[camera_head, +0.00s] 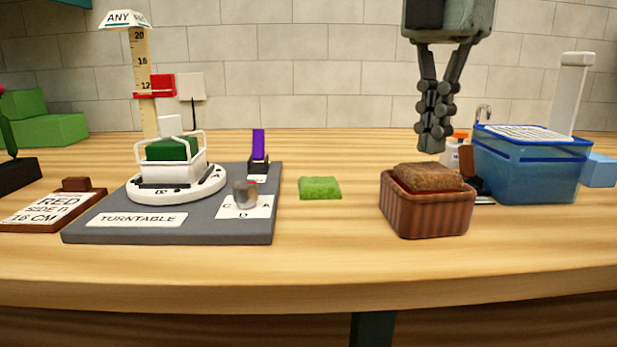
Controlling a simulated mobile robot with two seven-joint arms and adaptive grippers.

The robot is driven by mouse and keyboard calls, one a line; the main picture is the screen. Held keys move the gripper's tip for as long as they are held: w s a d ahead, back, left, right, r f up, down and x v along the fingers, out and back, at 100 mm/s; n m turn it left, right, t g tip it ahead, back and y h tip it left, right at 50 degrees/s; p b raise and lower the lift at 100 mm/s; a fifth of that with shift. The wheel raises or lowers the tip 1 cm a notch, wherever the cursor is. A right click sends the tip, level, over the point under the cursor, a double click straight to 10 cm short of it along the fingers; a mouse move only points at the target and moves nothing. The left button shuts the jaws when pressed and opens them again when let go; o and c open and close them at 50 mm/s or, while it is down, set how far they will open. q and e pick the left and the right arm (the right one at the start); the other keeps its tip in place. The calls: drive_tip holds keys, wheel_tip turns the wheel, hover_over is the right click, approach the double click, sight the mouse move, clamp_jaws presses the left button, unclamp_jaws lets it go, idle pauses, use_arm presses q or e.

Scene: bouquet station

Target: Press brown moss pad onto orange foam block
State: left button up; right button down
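The brown moss pad (427,178) lies in the top of a ribbed reddish-brown pot (425,212), standing slightly above its rim. It looks roughly level. No orange foam block can be seen; whatever is under the pad is hidden by the pad and the pot walls. My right gripper (433,147) points straight down just above the pad, with a small gap between them. Its fingers are together and nothing shows between them. My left gripper is not in view.
A green moss pad (320,188) lies on the table left of the pot. A blue bin (528,172) stands close behind it on the right. A grey turntable board (180,236) with a white holder (172,172) and tall ruler (143,70) is at left. The front table strip is clear.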

drive_tip(key=shift+f, duration=0.2)
idle(0.5)
drive_tip(key=shift+f+b, duration=0.55)
drive_tip(key=shift+f, duration=0.25)
idle(0.6)
drive_tip(key=shift+s+f, duration=0.1)
drive_tip(key=shift+f, duration=0.1)
idle(1.0)
drive_tip(key=shift+r, duration=0.1)
drive_tip(key=shift+r+p, duration=2.65)
drive_tip(key=shift+r, duration=0.9)
